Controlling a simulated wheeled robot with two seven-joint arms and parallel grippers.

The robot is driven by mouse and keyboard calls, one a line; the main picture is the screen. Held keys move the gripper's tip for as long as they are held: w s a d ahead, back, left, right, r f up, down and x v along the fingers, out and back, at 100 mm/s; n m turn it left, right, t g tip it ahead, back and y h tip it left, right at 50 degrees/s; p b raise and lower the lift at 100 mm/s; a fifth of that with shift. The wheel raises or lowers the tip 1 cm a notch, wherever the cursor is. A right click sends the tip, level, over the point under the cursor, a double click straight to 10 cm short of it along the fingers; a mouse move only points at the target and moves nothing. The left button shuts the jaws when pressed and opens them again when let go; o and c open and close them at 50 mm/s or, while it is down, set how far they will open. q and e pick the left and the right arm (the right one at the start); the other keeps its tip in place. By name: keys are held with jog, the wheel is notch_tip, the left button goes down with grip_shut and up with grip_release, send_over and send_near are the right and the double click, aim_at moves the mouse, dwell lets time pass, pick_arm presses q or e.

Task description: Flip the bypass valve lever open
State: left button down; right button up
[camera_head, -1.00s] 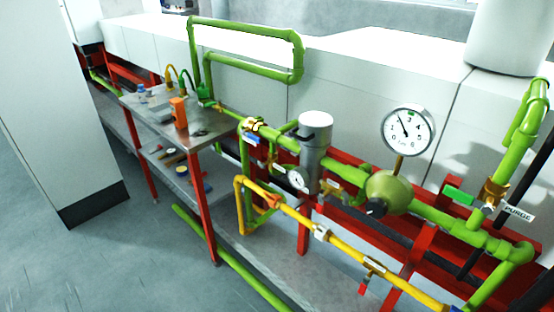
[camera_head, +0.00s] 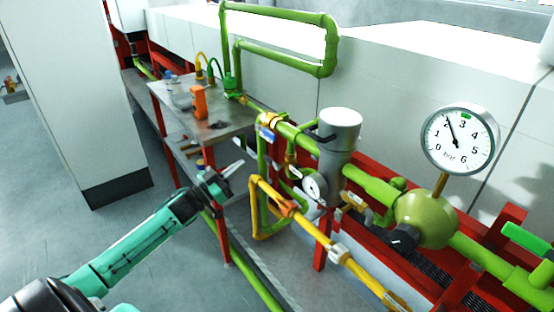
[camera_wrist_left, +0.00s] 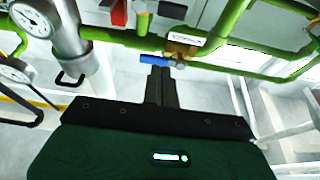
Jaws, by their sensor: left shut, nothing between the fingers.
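A brass valve with a blue lever (camera_head: 266,133) sits on the green pipe left of the grey filter cylinder. In the left wrist view the blue lever (camera_wrist_left: 155,60) lies across, just beyond my fingertips, beside the brass valve body and a white label too small to read. I cannot tell whether the fingers touch it. A red lever (camera_wrist_left: 119,12) is further left in that view. No readable label marks which lever is the bypass. My left gripper (camera_head: 234,168) is shut and empty, in front of the pipework; its shut fingers (camera_wrist_left: 161,73) point at the blue lever. My right gripper is not in view.
The grey filter cylinder (camera_head: 340,140), pressure gauge (camera_head: 459,138) and green regulator (camera_head: 428,216) stand to the right. A yellow pipe (camera_head: 365,275) runs low in front. A metal table (camera_head: 226,118) with an orange item (camera_head: 199,101) is behind left. The floor at left is open.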

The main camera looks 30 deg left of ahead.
aim_at(272, 162)
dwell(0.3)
